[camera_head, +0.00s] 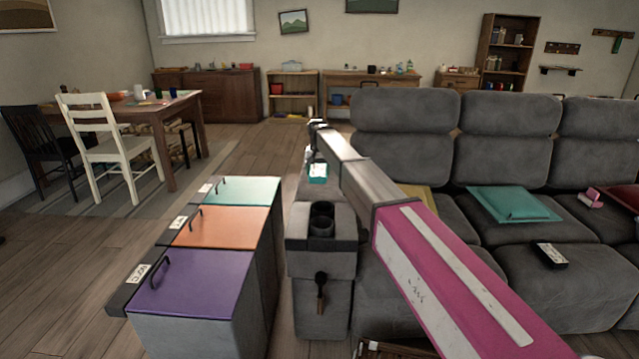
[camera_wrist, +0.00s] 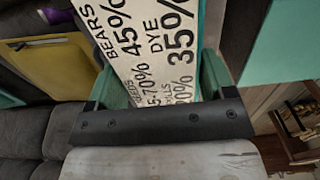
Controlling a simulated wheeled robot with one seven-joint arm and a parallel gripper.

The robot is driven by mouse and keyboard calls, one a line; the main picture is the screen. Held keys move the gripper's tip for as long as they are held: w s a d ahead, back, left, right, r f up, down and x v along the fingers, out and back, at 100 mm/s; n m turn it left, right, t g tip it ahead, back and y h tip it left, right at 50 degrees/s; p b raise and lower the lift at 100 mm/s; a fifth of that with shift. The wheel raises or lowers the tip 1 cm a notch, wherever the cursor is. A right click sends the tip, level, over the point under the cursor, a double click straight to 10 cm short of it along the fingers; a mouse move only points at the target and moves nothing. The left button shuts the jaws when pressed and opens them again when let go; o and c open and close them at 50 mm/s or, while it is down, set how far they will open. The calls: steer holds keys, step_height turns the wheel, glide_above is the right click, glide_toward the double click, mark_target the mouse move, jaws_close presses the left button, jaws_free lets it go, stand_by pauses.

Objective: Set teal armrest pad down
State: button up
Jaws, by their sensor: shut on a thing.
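The teal armrest pad (camera_head: 317,173) shows small in the head view, below the end of my arm and over the far part of the sofa's grey armrest (camera_head: 311,190). My gripper (camera_head: 317,158) is shut on the pad; the dark palm bar of my gripper (camera_wrist: 160,97) lies across the near end of the label. I cannot tell whether the pad touches the armrest, as its underside is hidden.
Bins with teal (camera_head: 245,191), orange (camera_head: 222,227) and purple (camera_head: 192,284) lids stand left of the armrest. A cup holder (camera_head: 321,215) sits in the armrest's near end.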

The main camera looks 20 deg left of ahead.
glide_above(320, 187)
steer(key=f, duration=0.6)
steer(key=shift+w+a, duration=0.1)
steer(key=shift+w, duration=0.15)
steer(key=shift+f, duration=1.95)
steer(key=o, duration=0.9)
steer(key=shift+f, duration=0.15)
step_height(320, 187, up, 12)
steer(key=shift+s, duration=0.1)
